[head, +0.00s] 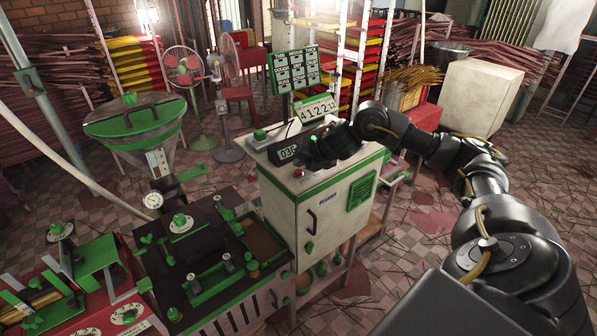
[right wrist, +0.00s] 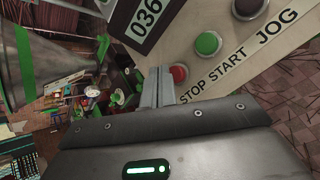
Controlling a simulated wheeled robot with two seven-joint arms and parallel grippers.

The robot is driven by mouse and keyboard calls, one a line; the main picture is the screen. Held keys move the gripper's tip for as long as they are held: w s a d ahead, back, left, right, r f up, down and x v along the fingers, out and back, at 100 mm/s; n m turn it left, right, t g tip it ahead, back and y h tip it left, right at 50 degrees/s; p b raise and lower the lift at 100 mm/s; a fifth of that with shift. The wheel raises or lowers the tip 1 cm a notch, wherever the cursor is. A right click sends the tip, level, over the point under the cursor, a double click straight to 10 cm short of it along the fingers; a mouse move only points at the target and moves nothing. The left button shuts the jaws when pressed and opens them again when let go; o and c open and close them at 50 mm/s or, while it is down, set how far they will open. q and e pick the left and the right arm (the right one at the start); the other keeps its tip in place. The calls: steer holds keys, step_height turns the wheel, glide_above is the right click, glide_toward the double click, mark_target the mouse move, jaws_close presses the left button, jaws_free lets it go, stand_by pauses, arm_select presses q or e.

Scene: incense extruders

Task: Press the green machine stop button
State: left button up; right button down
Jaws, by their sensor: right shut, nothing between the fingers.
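The cream control cabinet with green trim (head: 330,208) stands beside the green machine (head: 190,262). The red stop button (right wrist: 179,73) sits on the cabinet's top panel, next to the printed word STOP; it also shows in the head view (head: 298,172). A green start button (right wrist: 208,42) and a dark jog button (right wrist: 247,9) follow in the same row. My right gripper (right wrist: 158,72) is shut and empty, its fingertips just beside the red button; I cannot tell whether they touch it. In the head view the right gripper (head: 306,163) is over the cabinet top. My left gripper is not in view.
A counter display reading 036 (right wrist: 147,18) is close to the fingers. A number sign (head: 317,108) and a green-framed board (head: 294,70) stand behind. A large hopper (head: 136,128) rises at left. Fans (head: 185,72) stand behind; floor at right is open.

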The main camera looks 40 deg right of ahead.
mark_target(301, 173)
steer(key=shift+f, duration=0.1)
steer(key=shift+f+b, duration=0.3)
steer(key=shift+f, duration=0.05)
steer(key=shift+f+b, duration=0.45)
steer(key=shift+f, duration=0.1)
stand_by(0.6)
steer(key=shift+r, duration=0.15)
steer(key=shift+r+p, duration=0.8)
steer(key=shift+p, duration=0.1)
step_height(301, 173, up, 5)
steer(key=p, duration=0.4)
steer(key=shift+r+p, duration=0.1)
steer(key=shift+p, duration=0.25)
